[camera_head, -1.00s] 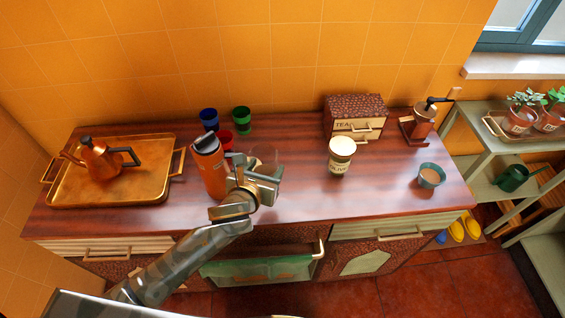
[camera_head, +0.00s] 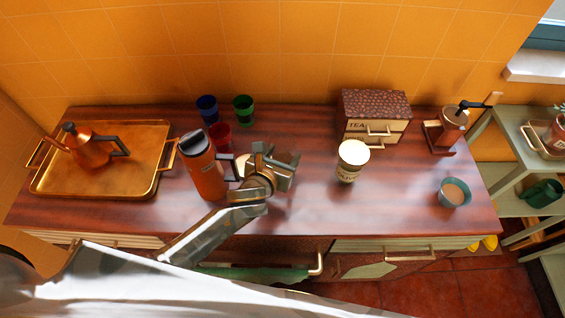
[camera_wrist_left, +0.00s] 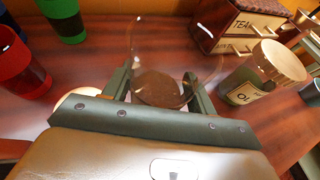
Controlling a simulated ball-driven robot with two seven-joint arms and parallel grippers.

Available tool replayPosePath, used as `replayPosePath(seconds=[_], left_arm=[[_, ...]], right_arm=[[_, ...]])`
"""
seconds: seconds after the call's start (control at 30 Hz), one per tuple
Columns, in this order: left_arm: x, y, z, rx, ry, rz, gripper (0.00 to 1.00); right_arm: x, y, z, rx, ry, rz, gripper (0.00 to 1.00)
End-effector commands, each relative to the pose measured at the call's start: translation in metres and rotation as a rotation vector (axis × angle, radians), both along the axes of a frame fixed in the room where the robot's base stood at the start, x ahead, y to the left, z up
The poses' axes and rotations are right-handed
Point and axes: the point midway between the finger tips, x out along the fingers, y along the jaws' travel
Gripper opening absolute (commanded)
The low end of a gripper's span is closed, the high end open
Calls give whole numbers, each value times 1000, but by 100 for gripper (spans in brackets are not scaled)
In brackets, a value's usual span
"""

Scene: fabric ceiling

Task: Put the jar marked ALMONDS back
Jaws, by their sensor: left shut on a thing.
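My left gripper (camera_head: 285,168) is shut on a clear glass vessel (camera_wrist_left: 178,50), low over the counter's middle. Its round base looks dark brown in the left wrist view. I see no ALMONDS marking on it. A cream round thing (camera_head: 242,164) shows between the orange flask and my left gripper; its edge also shows in the left wrist view (camera_wrist_left: 74,99). It is mostly hidden, so I cannot tell whether it is a lid or a jar top. A jar with a cream lid (camera_head: 352,160) and a label that seems to read OLIVES stands to the right. My right gripper is not in view.
An orange flask (camera_head: 205,172) stands close left of my gripper, with red (camera_head: 220,137), blue (camera_head: 207,109) and green (camera_head: 243,109) cups behind. A TEA drawer box (camera_head: 375,105), a grinder (camera_head: 449,128) and a bowl (camera_head: 453,193) stand right. A copper tray (camera_head: 150,140) holds a kettle.

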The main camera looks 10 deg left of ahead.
Motion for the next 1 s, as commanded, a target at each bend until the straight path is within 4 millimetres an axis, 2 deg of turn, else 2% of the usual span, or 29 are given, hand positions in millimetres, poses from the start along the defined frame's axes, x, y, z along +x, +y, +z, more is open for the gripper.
replayPosePath(seconds=[0.03,0.13,0.5,0.53,0.6,0.9,1.0], left_arm=[[0,-1,-13,-2,3,1,21],[-1,0,-28,-3,4,2,21],[0,0,-30,0,1,0,21],[0,0,-30,0,2,0,65],[0,0,-29,0,2,0,79],[0,0,-26,-1,1,0,79],[-10,2,-21,0,2,0,79]], right_arm=[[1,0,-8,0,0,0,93],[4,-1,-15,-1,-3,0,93],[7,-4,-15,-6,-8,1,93],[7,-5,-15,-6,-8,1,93],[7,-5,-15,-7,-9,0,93],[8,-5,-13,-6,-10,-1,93],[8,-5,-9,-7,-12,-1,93]])
